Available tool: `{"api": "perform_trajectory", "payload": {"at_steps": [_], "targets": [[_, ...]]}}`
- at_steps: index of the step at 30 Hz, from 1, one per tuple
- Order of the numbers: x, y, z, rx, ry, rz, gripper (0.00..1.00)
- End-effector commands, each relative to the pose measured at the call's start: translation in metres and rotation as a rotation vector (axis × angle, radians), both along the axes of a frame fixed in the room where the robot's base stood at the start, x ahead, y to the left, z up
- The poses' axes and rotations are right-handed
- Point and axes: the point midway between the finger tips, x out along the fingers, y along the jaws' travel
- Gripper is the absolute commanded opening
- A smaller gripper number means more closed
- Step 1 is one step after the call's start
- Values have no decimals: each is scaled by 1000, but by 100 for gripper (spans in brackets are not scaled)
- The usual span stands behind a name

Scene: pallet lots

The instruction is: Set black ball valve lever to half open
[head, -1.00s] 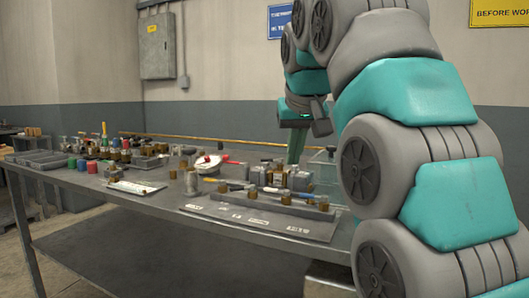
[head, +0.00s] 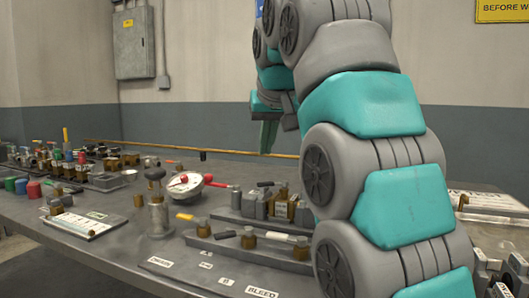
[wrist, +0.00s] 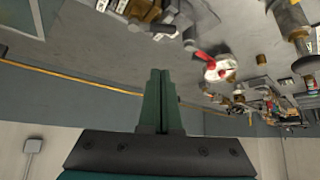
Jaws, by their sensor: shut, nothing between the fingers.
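A row of small brass valves stands on a grey labelled base plate (head: 205,272) on the table. Their levers include a yellow one (head: 185,217), a black one (head: 224,235) and a white one (head: 273,236). More black levers (head: 265,184) show on the blocks behind, so I cannot tell for certain which is the task's valve. My gripper (head: 268,135) is above the back of the table, beyond the valve row and apart from it. In the wrist view my gripper's green fingers (wrist: 160,75) are together and empty. My arm hides the plate's right end.
A white label board (head: 84,222) lies at the left. Several fittings crowd the table's far left. A yellow rod (head: 190,147) runs along the back.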

Motion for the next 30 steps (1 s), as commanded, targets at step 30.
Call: {"api": "perform_trajectory", "payload": {"at_steps": [30], "targets": [[16, 4, -67, 0, -2, 1, 0]]}}
